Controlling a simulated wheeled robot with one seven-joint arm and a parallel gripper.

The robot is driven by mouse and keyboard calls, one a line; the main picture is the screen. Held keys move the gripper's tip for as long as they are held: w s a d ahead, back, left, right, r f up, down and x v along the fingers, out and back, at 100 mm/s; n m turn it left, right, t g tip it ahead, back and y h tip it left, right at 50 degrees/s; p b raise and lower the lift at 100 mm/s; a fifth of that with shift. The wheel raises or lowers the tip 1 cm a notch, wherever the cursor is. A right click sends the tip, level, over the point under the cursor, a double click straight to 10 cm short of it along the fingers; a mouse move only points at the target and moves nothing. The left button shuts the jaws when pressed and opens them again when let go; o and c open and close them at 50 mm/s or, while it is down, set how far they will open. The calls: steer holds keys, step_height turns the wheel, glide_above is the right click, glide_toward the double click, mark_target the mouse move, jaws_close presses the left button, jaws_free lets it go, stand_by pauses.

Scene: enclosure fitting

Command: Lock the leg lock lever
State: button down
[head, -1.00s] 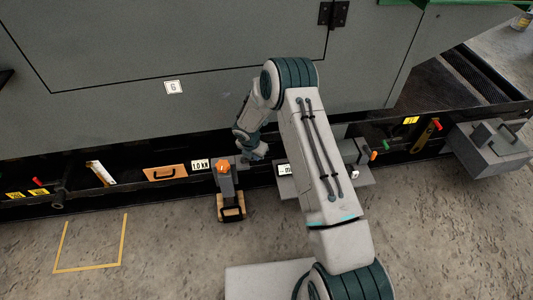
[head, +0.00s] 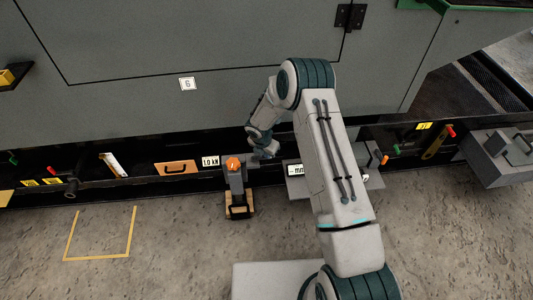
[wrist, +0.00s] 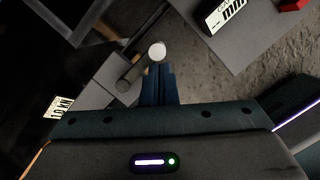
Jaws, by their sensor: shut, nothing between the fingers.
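A grey leg with an orange top (head: 233,164) stands upright on a tan foot (head: 240,211) in front of the machine. My gripper (head: 268,154) is just to the right of the leg's upper part, partly hidden by my arm. In the wrist view, the blue fingers of my gripper (wrist: 158,80) are together and empty. A short grey bar with a round pale end (wrist: 157,51), likely the lock lever, lies just beyond the fingertips. I cannot tell whether the fingers touch it.
The 1.0 kN label (head: 210,161) is left of the gripper; an orange panel with a handle (head: 176,169) is farther left. A grey shelf with an mm display (head: 296,170) is at right. A yellow floor outline (head: 98,258) is at left. The dark machine frame runs behind.

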steer(key=p+v, duration=0.6)
steer(key=v, duration=0.3)
steer(key=shift+r, duration=0.25)
steer(key=shift+s, duration=0.15)
steer(key=s+d+r+m+p, duration=0.3)
steer(key=r+m, duration=0.1)
steer(key=r, duration=0.7)
steer(key=s+d+r+m+h+p, duration=0.1)
steer(key=s+d+r+m+p, duration=0.2)
steer(key=r, duration=0.9)
steer(key=s+d+r+m+p, duration=0.2)
steer(key=d+r+m+p, duration=0.3)
steer(key=r, duration=0.6)
steer(key=s+d+r+m+y+p, duration=0.2)
steer(key=s+r+m+p, duration=0.7)
steer(key=s+r+m, duration=0.8)
steer(key=s+r, duration=0.5)
steer(key=s, duration=0.1)
steer(key=shift+s+d+t+y, duration=0.2)
steer(key=shift+s+t+y, duration=0.1)
steer(key=shift+s, duration=0.05)
